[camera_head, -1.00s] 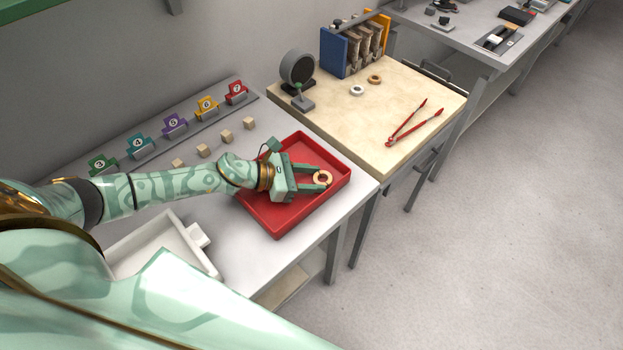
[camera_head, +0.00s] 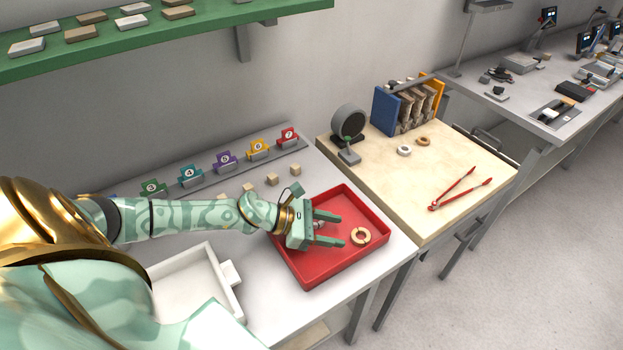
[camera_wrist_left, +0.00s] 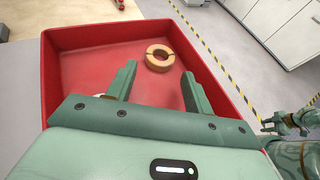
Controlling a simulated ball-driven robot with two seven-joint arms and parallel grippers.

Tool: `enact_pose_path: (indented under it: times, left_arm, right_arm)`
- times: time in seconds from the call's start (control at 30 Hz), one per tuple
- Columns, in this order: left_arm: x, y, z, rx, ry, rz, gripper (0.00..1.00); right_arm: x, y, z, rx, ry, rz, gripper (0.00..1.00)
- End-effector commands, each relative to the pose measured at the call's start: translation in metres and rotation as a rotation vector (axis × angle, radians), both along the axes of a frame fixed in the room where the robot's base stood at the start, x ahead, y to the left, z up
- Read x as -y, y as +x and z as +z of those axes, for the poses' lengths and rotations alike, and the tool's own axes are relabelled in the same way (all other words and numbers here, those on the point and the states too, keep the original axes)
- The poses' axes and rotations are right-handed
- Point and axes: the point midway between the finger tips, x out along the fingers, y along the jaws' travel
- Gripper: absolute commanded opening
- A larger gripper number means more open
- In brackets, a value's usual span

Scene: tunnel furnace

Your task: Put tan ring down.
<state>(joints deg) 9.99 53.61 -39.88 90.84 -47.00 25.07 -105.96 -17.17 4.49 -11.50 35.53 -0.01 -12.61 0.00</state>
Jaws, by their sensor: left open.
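The tan ring (camera_head: 360,236) lies in the red tray (camera_head: 308,279), on its floor. It has a small gap in its rim. My left gripper (camera_head: 342,229) is over the tray, open and empty, with the ring just beyond its fingertips and apart from them. The left wrist view also shows the ring (camera_wrist_left: 159,57) ahead of the two spread fingers (camera_wrist_left: 157,84). A small greyish thing in the tray shows partly behind the fingers.
A white tray (camera_head: 238,301) stands left of the red one. Numbered coloured tags (camera_head: 224,161) and several small blocks (camera_head: 272,180) line the back. The right-hand table holds red tongs (camera_head: 461,188), a white ring (camera_head: 404,150) and a brown ring (camera_head: 423,141).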

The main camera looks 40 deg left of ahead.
Motion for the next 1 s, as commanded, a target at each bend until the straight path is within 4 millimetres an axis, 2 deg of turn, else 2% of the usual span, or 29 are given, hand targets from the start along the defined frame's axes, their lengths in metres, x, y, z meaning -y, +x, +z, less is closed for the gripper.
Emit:
enact_pose_path:
  times: [0.1,0.33,1.0]
  left_arm:
    - [-0.021,-0.020,0.010,-0.006,0.001,-0.001,0.52]
    - [-0.046,-0.041,0.025,-0.003,0.000,-0.001,0.52]
    - [-0.051,-0.044,0.029,0.001,0.001,-0.002,0.52]
  right_arm:
    - [0.000,0.000,0.000,0.000,0.000,0.000,0.36]
    - [0.000,0.000,0.002,0.000,-0.001,0.000,0.36]
    - [0.002,0.000,0.002,0.001,-0.003,0.000,0.36]
